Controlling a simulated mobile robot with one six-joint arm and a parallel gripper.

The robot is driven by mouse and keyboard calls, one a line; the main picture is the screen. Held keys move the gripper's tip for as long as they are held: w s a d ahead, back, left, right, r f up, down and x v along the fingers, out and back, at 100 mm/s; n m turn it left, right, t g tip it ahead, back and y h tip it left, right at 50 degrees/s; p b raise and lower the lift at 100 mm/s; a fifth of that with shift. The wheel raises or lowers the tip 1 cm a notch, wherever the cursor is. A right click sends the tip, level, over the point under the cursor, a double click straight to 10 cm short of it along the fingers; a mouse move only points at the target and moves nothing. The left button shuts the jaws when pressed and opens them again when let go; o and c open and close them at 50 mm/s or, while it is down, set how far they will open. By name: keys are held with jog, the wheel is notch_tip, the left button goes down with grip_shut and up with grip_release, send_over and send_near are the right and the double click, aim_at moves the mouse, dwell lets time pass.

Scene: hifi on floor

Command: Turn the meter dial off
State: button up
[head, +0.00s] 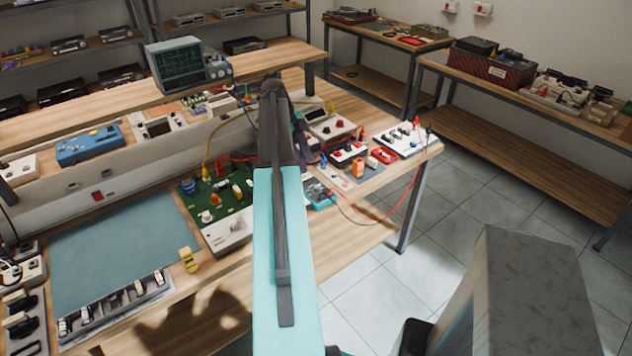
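A small flat device with a blue edge (321,192), possibly the meter, lies on the workbench (345,247) just right of my arm. My arm covers part of its left side. I cannot make out its dial or the dial's setting. A white device with a dark display and a red knob (332,126) stands farther back and could also be a meter. My turquoise and dark arm reaches up through the middle of the view. My gripper's fingers cannot be seen, so their position relative to either device is hidden.
A green circuit board (226,205) with several parts sits left of my arm. A blue-grey mat (120,245) and a yellow item (188,259) are farther left. Red leads (412,190) hang over the bench's right edge. An oscilloscope (178,66) stands on the raised shelf.

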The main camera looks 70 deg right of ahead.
aim_at(317, 186)
jog(key=shift+p+x, duration=1.5)
jog(key=shift+x, duration=3.4)
grip_shut()
